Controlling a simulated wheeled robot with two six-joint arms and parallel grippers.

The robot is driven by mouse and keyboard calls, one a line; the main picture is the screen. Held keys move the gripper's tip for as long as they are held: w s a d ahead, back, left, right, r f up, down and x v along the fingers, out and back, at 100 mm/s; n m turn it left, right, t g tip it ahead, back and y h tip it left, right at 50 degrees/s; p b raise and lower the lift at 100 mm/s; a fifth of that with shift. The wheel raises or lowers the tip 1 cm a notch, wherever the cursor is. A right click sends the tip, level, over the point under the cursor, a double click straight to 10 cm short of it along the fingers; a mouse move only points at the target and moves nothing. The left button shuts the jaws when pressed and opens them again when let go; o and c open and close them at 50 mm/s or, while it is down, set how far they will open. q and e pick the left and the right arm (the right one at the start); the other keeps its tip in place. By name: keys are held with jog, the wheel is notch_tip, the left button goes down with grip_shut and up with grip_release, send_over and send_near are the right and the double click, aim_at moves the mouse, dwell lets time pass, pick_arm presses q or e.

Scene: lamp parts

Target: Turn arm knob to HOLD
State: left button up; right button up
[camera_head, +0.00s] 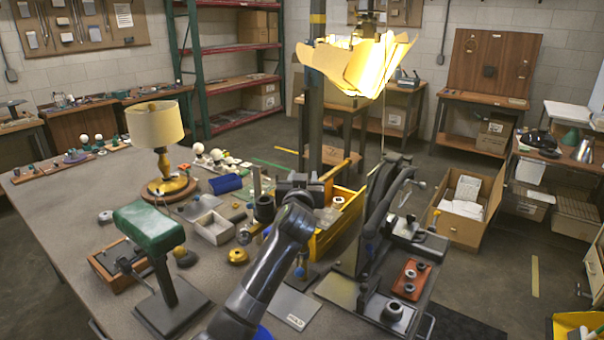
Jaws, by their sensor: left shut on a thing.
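My left gripper (304,187) is at the dark post behind the yellow bin, at the end of my dark arm that rises from the bottom middle. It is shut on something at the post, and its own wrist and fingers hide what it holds. I cannot make out the arm knob or a HOLD mark. A lit lamp shade (357,65) of bright yellow panels hangs above and right of the gripper. My right gripper is not in view.
A yellow bin (345,225) stands close to the gripper. A dark upright fixture (375,215) is to its right. A cream-shaded lamp (155,125) and a green padded stand (148,222) are on the bench at left. Several small parts crowd the bench middle; its far left is clearer.

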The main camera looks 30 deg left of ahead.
pick_arm(q)
jog(key=shift+r+m+t+h+p, duration=0.15)
jog(key=shift+m+t+h+p, duration=0.2)
jog(key=shift+h, duration=0.25)
jog(key=shift+d, duration=0.1)
jog(key=o, duration=1)
notch_tip(320, 180, up, 9)
jog(key=shift+f+b, duration=0.15)
jog(key=shift+b, duration=0.85)
jog(key=shift+r, duration=0.55)
